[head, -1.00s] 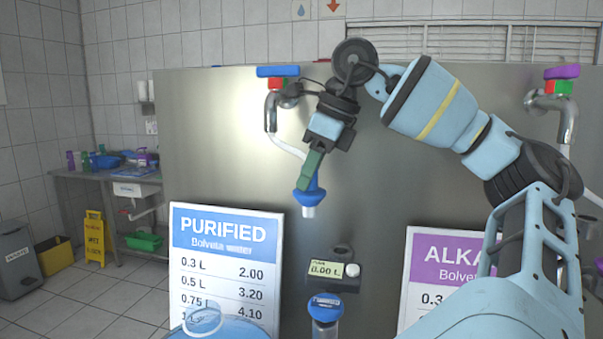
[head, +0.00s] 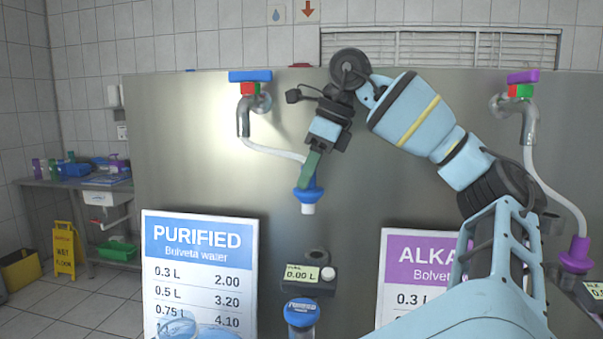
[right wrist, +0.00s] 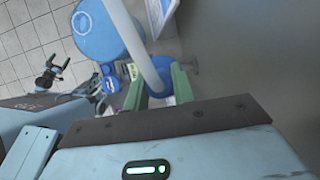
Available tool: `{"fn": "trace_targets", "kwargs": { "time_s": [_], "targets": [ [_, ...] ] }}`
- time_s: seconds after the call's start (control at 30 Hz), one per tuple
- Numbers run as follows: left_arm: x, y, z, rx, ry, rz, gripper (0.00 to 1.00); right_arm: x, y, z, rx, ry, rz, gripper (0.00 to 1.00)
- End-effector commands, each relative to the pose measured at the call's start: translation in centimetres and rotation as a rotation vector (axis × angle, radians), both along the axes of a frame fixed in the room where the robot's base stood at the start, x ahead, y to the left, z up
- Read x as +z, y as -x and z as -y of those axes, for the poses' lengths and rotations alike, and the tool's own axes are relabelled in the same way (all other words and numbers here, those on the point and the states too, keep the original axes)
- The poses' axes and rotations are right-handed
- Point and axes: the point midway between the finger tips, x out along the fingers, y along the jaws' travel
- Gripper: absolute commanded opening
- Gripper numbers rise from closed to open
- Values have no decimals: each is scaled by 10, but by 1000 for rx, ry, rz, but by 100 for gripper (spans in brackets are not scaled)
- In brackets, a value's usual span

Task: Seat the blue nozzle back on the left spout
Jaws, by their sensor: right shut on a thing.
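The blue nozzle (head: 308,195) hangs upright, white tip down, at the end of a white hose (head: 272,150). My right gripper (head: 311,172) is shut on it, its green fingers on either side in the right wrist view (right wrist: 160,88). The hose comes from the left tap's chrome spout (head: 243,118), under a blue handle. The nozzle is in the air, above and slightly left of an empty dark ring (head: 317,256) on the left meter.
A blue-capped bottle (head: 301,312) stands below the left meter (head: 308,276). Price signs PURIFIED (head: 200,265) and ALKA (head: 400,270) flank it. A purple nozzle (head: 577,253) sits at the right station. The steel panel (head: 190,165) is behind.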

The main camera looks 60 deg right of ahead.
Motion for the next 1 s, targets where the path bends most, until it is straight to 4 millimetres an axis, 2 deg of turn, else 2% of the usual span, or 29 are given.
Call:
{"fn": "trace_targets", "kwargs": {
  "time_s": [0.4,1.0],
  "targets": [
    [0,0,0,0,0,1,100,0,8,19,0,0,1,0],
    [1,0,0,0,0,1,100,-1,9,20,0,-1,0,0]
  ]
}}
